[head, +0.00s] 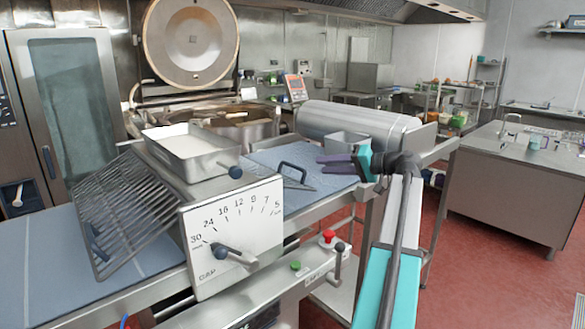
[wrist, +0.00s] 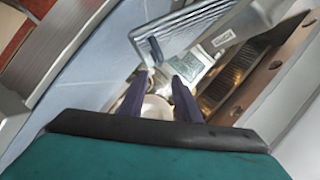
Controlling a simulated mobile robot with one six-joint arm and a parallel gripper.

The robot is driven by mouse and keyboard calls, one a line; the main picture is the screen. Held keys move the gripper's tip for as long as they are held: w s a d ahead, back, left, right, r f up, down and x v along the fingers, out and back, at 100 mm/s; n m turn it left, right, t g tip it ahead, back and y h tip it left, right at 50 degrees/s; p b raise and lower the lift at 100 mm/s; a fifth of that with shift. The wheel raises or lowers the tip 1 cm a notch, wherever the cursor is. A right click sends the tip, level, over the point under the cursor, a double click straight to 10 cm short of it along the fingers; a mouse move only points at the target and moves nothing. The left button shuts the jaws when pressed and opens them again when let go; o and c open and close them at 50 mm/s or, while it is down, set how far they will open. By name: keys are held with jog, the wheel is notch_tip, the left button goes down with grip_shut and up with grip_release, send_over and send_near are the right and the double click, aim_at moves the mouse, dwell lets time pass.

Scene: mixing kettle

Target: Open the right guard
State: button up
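The right guard (head: 300,184) is a grey metal grid with a dark blue handle (head: 291,167), on the right side of the sheeter behind the dial panel. In the head view it is mostly hidden by the panel. In the wrist view its grid (wrist: 192,28) and handle (wrist: 155,49) show ahead of the fingers. My gripper (head: 319,165) is open and empty, its two dark purple fingers pointing left, just right of the handle. In the wrist view the fingertips (wrist: 160,78) are apart, with the handle beyond them; I see no contact.
The left wire guard (head: 135,205) slopes over the left blue belt. A metal tray (head: 190,150) sits on top of the sheeter. The dial panel (head: 233,235) stands in front. A large roll (head: 355,125) lies behind the right belt. Red floor is clear at right.

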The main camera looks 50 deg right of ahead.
aim_at(293, 166)
jog(key=shift+p+x, duration=1.9)
jog(key=shift+x, duration=4.85)
jog(key=shift+d, duration=0.1)
